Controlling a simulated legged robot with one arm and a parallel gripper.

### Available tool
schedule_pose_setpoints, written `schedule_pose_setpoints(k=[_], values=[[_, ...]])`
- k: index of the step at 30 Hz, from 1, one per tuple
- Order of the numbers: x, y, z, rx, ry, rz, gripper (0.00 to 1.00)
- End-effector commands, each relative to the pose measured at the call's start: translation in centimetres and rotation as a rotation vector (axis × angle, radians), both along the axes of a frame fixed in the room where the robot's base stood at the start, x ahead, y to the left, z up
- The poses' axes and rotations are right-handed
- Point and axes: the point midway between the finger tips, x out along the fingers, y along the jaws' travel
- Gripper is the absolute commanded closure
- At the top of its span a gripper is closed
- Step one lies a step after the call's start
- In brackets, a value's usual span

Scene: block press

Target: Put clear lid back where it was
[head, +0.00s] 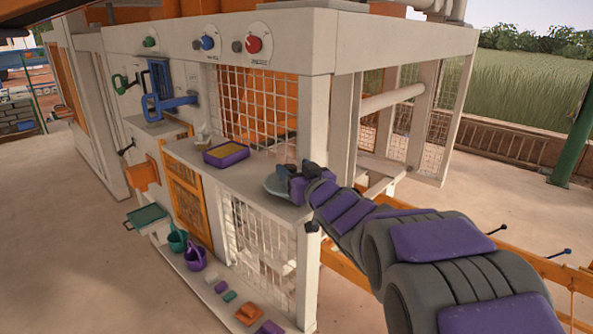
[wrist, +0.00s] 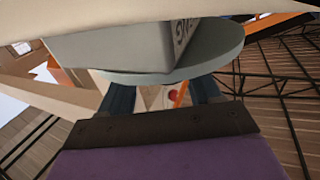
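My gripper (head: 289,183) is at the right front corner of the machine's ledge, beside a round grey plate (head: 272,189). In the wrist view my two blue-grey fingers (wrist: 163,92) stand apart.
A purple tray with yellow contents (head: 226,154) sits on the ledge to the left. A white wire mesh (head: 255,105) stands behind the ledge. A corner post (head: 341,125) is close to my arm. Small blocks (head: 249,313) lie on the lower shelf.

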Motion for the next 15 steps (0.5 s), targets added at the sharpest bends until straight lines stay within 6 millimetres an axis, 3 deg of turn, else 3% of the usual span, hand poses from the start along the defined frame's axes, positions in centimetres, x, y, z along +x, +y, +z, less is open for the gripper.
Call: schedule_pose_setpoints(k=[15], values=[[-1.3,-0.6,0.0,-0.003,-0.001,-0.005,0.36]])
